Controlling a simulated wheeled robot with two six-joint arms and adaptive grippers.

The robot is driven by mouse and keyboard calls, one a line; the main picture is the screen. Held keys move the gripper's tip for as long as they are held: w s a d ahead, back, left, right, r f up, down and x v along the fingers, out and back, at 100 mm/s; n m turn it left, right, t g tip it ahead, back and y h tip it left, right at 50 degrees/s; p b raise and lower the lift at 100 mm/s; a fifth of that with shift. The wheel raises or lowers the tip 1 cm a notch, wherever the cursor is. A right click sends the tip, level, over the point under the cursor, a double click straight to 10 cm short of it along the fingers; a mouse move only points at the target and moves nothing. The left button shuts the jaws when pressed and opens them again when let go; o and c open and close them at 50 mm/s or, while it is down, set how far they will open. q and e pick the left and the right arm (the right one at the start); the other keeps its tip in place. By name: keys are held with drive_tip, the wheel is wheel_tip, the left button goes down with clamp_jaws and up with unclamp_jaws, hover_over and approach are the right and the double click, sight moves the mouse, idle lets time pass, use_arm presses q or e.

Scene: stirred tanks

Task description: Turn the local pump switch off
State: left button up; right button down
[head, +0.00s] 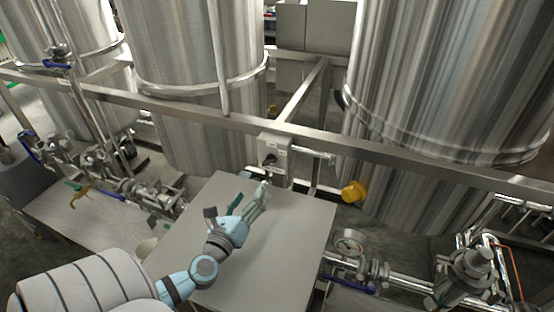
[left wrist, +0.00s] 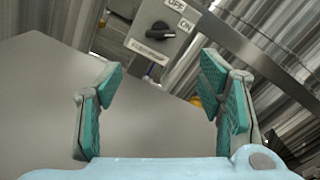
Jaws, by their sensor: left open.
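The pump switch is a black rotary knob (left wrist: 160,32) on a grey box (head: 273,146) fixed to the metal rail. In the left wrist view, an OFF label and an ON label sit beside the knob, and its bar lies roughly toward the ON label. In the head view the knob (head: 270,159) is small and dark. My left gripper (head: 261,192) is open and empty, just in front of and below the box. In the left wrist view the knob shows beyond and between the fingertips (left wrist: 161,72), apart from them. My right gripper is not in view.
A flat grey panel (head: 290,240) lies under my left arm. The metal rail (head: 400,155) runs across, with large steel tanks (head: 185,70) behind it. A yellow part (head: 354,191) and a pressure gauge (head: 348,243) are at right. Pipes and valves crowd the left side.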

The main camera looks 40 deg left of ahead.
sight(268, 164)
use_arm(q)
drive_tip(key=w, duration=0.1)
drive_tip(key=w+a, duration=0.1)
drive_tip(key=w+r, duration=0.1)
drive_tip(key=w, duration=0.1)
drive_tip(key=shift+a, duration=0.35)
drive_tip(key=x, duration=0.8)
drive_tip(key=shift+w+d+f, duration=0.15)
drive_tip(key=shift+f, duration=0.2)
drive_tip(key=shift+w+r+b, duration=0.1)
drive_tip(key=shift+w+b, duration=0.2)
drive_tip(key=shift+w, duration=0.05)
drive_tip(key=shift+s, duration=0.1)
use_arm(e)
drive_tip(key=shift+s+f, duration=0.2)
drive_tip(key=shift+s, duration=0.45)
use_arm(q)
drive_tip(key=shift+r, duration=0.1)
drive_tip(key=c, duration=1.2)
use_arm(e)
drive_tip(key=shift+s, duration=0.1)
